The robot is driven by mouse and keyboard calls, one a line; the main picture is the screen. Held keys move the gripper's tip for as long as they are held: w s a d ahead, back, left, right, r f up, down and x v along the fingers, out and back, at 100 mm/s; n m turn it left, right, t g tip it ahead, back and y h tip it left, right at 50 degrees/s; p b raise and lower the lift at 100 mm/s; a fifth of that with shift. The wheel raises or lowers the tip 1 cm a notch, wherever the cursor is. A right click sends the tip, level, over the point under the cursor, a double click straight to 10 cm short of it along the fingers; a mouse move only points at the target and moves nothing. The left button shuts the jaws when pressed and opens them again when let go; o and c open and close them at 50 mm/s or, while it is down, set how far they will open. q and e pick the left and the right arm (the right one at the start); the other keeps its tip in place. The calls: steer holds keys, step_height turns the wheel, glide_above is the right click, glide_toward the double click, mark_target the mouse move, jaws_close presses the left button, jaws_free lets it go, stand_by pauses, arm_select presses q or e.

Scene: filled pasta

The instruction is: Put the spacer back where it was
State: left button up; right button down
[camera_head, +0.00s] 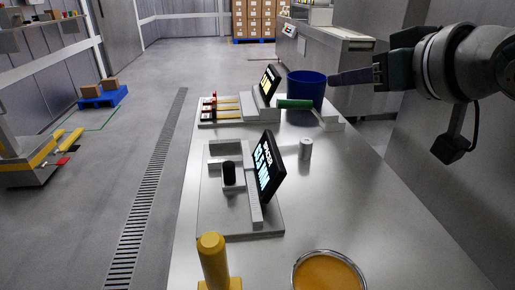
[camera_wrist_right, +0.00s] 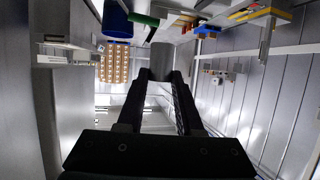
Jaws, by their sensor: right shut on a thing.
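My right gripper (camera_head: 345,77) reaches in from the right, above the table, beside the blue pot. In the right wrist view its two dark fingers (camera_wrist_right: 160,82) are shut on a smooth grey cylinder (camera_wrist_right: 160,60), which looks like a spacer. In the head view I cannot make out the held piece clearly. A grey stand (camera_head: 240,215) on the table carries a tilted black display (camera_head: 269,165) with lettering that I read as "SPACER". A black cylinder (camera_head: 228,173) stands upright on it. A small light-grey cylinder (camera_head: 305,148) stands on the table to its right. My left gripper is not in view.
The blue pot (camera_head: 306,88) and a green handle-like cylinder (camera_head: 295,104) are at the table's far end, by a second display stand (camera_head: 262,100). A yellow post (camera_head: 213,260) and a round orange-filled container (camera_head: 328,272) are at the near end. The table's right side is bare.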

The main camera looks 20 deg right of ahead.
step_height(320, 180, down, 15)
steer(key=b, duration=0.4)
steer(key=shift+f, duration=0.15)
steer(key=shift+f+b, duration=0.7)
steer(key=shift+f, duration=1.05)
steer(key=c, duration=0.6)
jaws_free()
steer(key=shift+f, duration=0.1)
steer(key=shift+o, duration=0.2)
steer(key=shift+s+r, duration=0.2)
steer(key=shift+s, duration=0.1)
steer(key=p+v, duration=0.2)
steer(key=v, duration=0.8)
steer(key=shift+s+r+p, duration=0.1)
steer(key=shift+p, duration=0.25)
steer(key=shift+s+r, duration=0.25)
steer(key=shift+s, duration=0.3)
